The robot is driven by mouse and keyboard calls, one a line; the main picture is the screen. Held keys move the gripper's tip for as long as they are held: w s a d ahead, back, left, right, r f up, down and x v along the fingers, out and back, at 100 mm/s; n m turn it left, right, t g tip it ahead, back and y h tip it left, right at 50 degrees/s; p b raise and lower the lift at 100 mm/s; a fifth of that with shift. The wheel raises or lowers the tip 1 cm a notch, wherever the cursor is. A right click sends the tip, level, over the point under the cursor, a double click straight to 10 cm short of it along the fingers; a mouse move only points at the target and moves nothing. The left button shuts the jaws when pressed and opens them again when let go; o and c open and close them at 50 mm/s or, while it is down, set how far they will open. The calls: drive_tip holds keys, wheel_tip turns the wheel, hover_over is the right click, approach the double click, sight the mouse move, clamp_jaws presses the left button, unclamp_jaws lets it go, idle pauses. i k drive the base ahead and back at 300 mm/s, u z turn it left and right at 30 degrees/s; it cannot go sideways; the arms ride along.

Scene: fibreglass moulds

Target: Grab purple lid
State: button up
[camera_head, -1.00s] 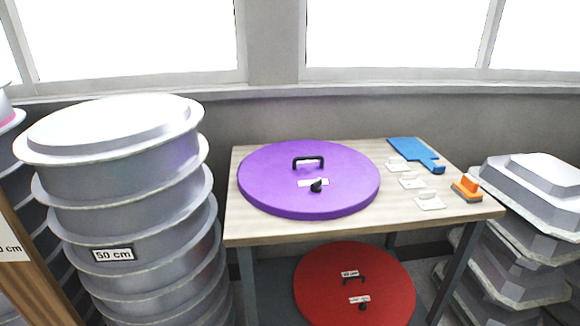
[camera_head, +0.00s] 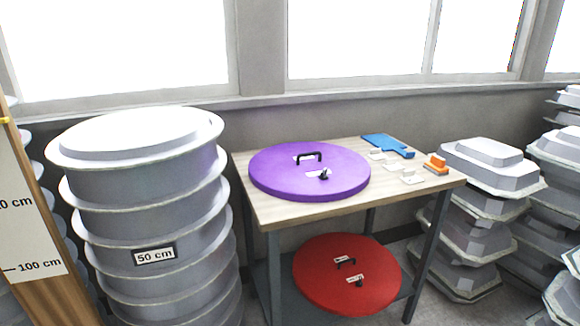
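The purple lid (camera_head: 290,180) is a large round disc lying flat on top of the wooden table (camera_head: 272,213). It has a black bar handle (camera_head: 309,156) toward its back, a small black knob (camera_head: 324,174) nearer the front, and white labels beside them. Its left edge lies close to the table's left edge. My gripper is not in view.
A red lid (camera_head: 325,285) lies on the table's lower shelf. A blue tool (camera_head: 388,145), small white pieces (camera_head: 412,177) and an orange-handled tool (camera_head: 436,164) lie at the table's right. Stacked grey moulds stand left (camera_head: 140,200) and right (camera_head: 470,215). A wall and windows are behind.

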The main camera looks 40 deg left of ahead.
sight(289, 172)
drive_tip(key=u, duration=1.95)
drive_tip(key=i, duration=0.45)
